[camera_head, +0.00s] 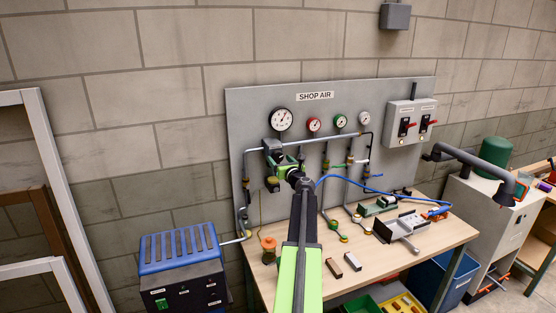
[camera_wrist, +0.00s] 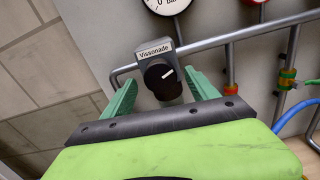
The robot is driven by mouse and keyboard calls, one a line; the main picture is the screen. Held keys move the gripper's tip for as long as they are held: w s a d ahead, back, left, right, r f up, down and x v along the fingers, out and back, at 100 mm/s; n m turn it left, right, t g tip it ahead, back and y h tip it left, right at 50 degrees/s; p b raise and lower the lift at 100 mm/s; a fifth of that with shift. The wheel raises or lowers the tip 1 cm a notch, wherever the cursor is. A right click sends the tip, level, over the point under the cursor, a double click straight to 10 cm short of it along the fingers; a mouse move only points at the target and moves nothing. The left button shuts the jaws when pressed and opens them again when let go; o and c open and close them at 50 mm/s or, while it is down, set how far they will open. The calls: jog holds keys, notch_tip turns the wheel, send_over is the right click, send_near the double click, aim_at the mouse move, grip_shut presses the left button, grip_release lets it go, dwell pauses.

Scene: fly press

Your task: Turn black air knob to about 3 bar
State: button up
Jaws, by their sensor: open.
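The black air knob (camera_wrist: 160,82) is in the middle of the wrist view, under a label reading "Vissonade". Its white mark points to the upper right. My gripper (camera_wrist: 159,80) is open, with one green finger to the left of the knob and one to the right. Small gaps seem to show between fingers and knob; I cannot tell how far the fingertips reach along it. In the head view my gripper (camera_head: 277,158) is at the panel below the large white gauge (camera_head: 281,119) and hides most of the knob. The gauge needle is too small to read.
The grey SHOP AIR panel (camera_head: 240,110) carries a horizontal pipe (camera_wrist: 235,37), a red gauge (camera_head: 314,125), a green gauge (camera_head: 340,122) and a switch box (camera_head: 408,121). A blue hose (camera_head: 345,178) curves right of my arm. The workbench (camera_head: 340,287) below holds loose parts.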

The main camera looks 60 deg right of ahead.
jog(key=shift+x, duration=1.2)
jog(key=shift+c, duration=0.3)
jog(key=c, duration=1.2)
jog(key=shift+a, duration=0.3)
jog(key=shift+c, duration=0.5)
jog(key=shift+d, duration=0.2)
